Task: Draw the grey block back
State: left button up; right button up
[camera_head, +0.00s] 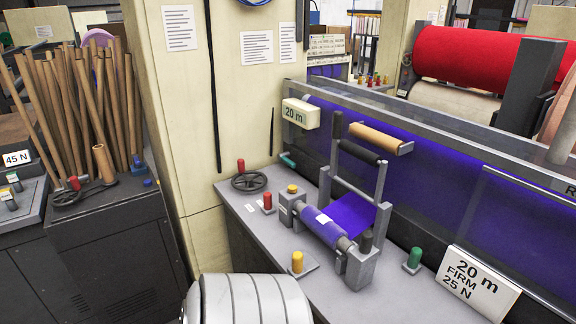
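A grey winding fixture stands on the bench. It has one grey block (292,208) with a yellow button on top at its left end and a second grey block (360,268) with a dark knob at its right end. I cannot tell which one the task means. A purple felt roll (325,227) with a white label lies between the two blocks, its core end against the right block. Purple felt (352,211) runs from the roll towards the back. Neither of my grippers is in view; a white, ringed part of my own body fills the bottom centre.
A handwheel (249,181), red knob (267,203), yellow knob (297,263) and green knob (413,258) stand around the fixture. A raised frame with a black handle (361,153) stands behind. A sign (478,285) reads "20 m FIRM 25 N". Bare bench top (325,296) lies in front.

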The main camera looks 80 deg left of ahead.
aim_at(362, 259)
jog(key=u, duration=1.85)
